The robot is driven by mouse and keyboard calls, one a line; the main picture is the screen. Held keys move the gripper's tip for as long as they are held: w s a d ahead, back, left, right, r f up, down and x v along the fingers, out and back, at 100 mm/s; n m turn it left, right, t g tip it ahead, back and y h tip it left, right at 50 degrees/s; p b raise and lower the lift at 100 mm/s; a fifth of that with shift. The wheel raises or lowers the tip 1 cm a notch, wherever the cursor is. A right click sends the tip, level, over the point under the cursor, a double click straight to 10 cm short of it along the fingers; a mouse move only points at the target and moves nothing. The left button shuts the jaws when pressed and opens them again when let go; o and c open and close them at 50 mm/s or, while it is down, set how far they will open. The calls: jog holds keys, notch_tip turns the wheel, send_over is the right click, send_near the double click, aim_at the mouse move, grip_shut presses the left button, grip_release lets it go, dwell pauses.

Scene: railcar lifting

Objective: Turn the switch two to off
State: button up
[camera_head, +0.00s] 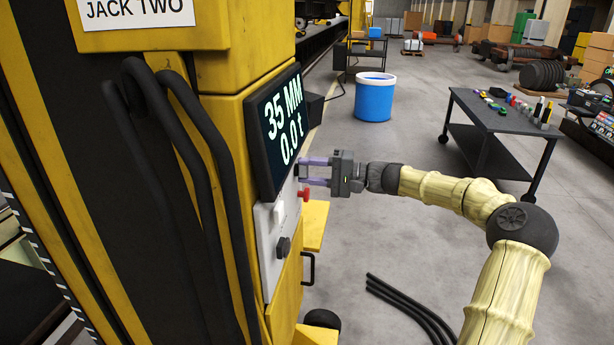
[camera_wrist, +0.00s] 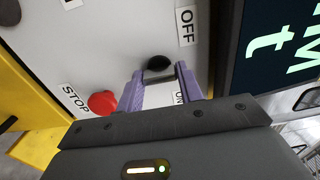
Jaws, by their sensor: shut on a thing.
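The yellow jack carries a "JACK TWO" sign (camera_head: 137,10) and a lit display (camera_head: 281,128) reading 35 MM and 0.0 t. Below the display is a pale control panel (camera_head: 268,262). In the wrist view, a black switch knob (camera_wrist: 160,63) sits on this panel, with an OFF label (camera_wrist: 187,26) beside it. A second label (camera_wrist: 180,97) is partly hidden by a finger. My gripper (camera_head: 302,171) reaches the panel from the right, its purple fingers on either side of the knob. In the wrist view my gripper (camera_wrist: 160,75) is shut on the knob, whose pointing direction I cannot tell.
A red button (camera_wrist: 102,103) with a STOP label (camera_wrist: 73,98) is close beside the fingers. Black hoses (camera_head: 185,140) hang along the jack. A dark cart (camera_head: 500,125) with small items and a blue bin (camera_head: 375,97) stand behind. Black cables (camera_head: 410,308) lie on the open floor.

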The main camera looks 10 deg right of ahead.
jog(key=shift+d+f, duration=0.1)
jog(key=o, duration=0.7)
jog(key=shift+c, duration=0.2)
jog(key=o, duration=0.3)
jog(key=shift+s+d, duration=0.1)
jog(key=shift+d, duration=0.05)
jog(key=b+v, duration=0.2)
jog(key=v, duration=1.5)
jog(key=shift+d, duration=0.1)
